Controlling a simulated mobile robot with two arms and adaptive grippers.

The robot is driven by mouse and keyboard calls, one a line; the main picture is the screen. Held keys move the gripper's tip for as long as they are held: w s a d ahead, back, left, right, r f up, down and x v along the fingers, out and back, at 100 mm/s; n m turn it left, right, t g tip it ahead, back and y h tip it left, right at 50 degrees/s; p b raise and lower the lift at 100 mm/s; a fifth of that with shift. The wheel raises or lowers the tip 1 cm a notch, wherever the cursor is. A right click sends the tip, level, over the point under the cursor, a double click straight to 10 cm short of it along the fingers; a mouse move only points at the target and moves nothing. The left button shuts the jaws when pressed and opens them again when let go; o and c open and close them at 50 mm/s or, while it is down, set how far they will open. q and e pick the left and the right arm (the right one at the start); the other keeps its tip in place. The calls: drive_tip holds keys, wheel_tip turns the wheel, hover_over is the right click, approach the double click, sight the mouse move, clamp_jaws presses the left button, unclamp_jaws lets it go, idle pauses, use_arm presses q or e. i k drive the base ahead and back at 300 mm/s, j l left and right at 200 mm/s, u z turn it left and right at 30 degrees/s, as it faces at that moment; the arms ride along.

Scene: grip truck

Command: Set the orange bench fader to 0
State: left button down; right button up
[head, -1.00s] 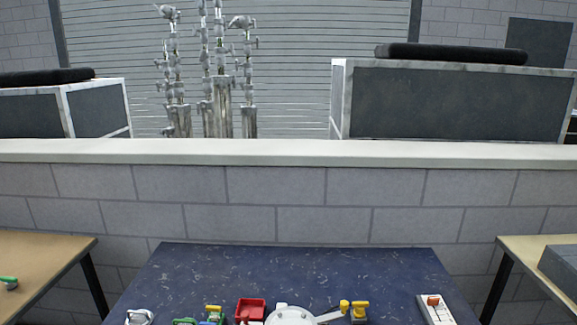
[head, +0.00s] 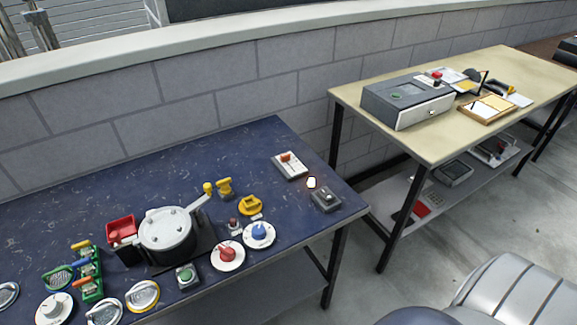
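The bench fader is a pale panel (head: 291,166) with an orange slider knob (head: 286,157), lying on the blue bench (head: 240,150) near its right end. The knob sits toward the far end of the panel's slot. Scale marks on the panel are too small to read. Neither of my grippers shows in the head view.
Beside the fader are a small white object (head: 311,182) and a dark switch box (head: 326,199). Left of it are a yellow part (head: 250,205), blue and red dials, and a grey pot (head: 167,236). A beige table (head: 400,140) stands to the right.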

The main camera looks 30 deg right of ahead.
sight(286, 157)
drive_tip(key=i+l, duration=0.1)
drive_tip(key=l, duration=0.3)
drive_tip(key=i+l+z, duration=0.1)
drive_tip(key=l, duration=0.25)
drive_tip(key=i+l, duration=0.15)
drive_tip(key=l, duration=0.25)
